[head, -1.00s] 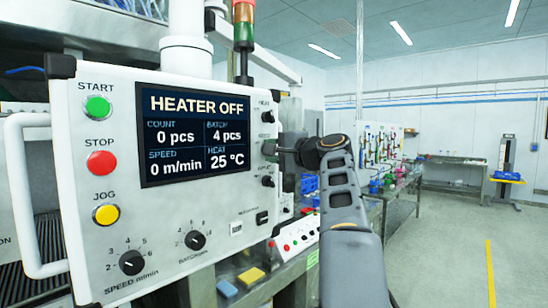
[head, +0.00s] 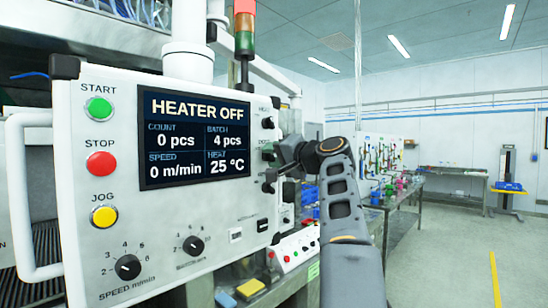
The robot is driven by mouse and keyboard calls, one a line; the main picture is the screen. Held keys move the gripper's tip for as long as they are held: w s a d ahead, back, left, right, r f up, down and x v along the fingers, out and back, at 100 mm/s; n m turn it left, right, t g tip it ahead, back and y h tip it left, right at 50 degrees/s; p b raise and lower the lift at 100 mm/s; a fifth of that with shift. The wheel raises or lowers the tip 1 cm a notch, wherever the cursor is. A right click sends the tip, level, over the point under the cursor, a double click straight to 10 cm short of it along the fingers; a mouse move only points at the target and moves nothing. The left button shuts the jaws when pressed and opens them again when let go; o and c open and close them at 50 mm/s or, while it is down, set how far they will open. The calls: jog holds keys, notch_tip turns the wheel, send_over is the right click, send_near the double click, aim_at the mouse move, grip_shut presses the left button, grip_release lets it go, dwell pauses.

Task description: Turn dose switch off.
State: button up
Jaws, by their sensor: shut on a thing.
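The white control panel (head: 150,225) fills the left half of the view. Its right edge carries a column of small dark rotary switches. The dose switch (head: 268,153) is the middle one, with its label partly covered. My gripper (head: 277,155) reaches in from the right and is shut on the dose switch at the panel face. My fingers hide most of the knob, so its pointer direction cannot be read. The screen (head: 195,137) reads HEATER OFF, count 0 pcs, batch 4 pcs, speed 0 m/min, heat 25 °C.
The heat switch (head: 268,122) sits just above my gripper, and another dark switch (head: 268,187) sits close below. Start (head: 98,109), stop (head: 100,163) and jog (head: 103,216) buttons line the panel's left. The floor (head: 440,270) on the right is open.

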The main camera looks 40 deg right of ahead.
dwell(0.3)
jog(key=o, duration=0.9)
jog(key=s+b, duration=0.1)
jog(key=s, duration=0.3)
jog(key=s+d+b, duration=0.1)
jog(key=s, duration=0.4)
jog(key=s+d, duration=0.1)
jog(key=s, duration=0.3)
jog(key=shift+s+d+b, duration=0.25)
jog(key=shift+s+b, duration=0.05)
jog(key=shift+b, duration=0.1)
